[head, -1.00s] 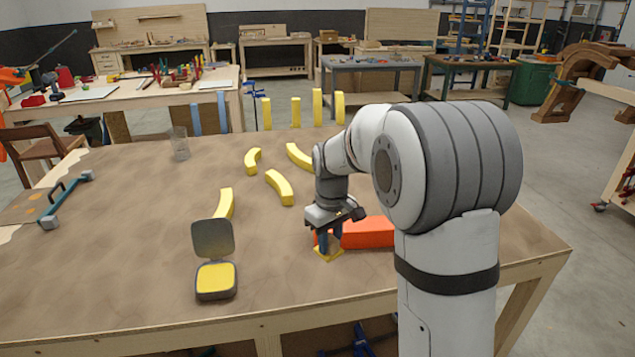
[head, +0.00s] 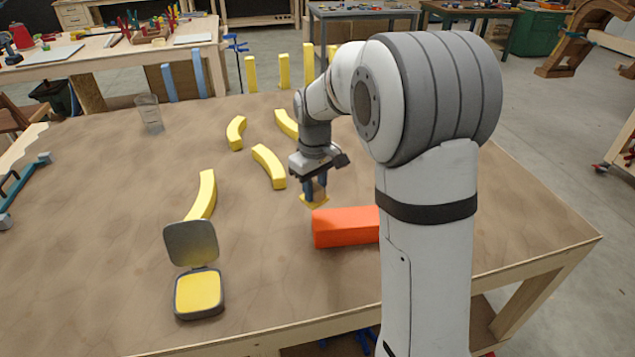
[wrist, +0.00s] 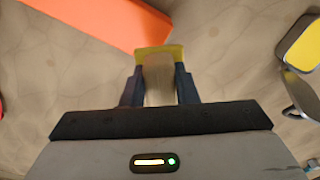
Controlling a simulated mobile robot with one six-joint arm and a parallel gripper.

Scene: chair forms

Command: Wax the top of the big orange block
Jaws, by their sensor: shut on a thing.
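The big orange block (head: 346,227) lies flat on the brown work table, its right end hidden behind my arm. It also shows at the upper left of the wrist view (wrist: 95,18). My gripper (head: 315,188) is shut on a thin yellow pad (head: 313,201), just behind and left of the block's left end in the head view.
Several curved yellow pieces (head: 269,166) lie behind and left of my gripper. A clear glass (head: 149,113) stands at the back left of the table (head: 80,230). Upright yellow posts (head: 284,71) stand at the far edge. The front right of the table is bare.

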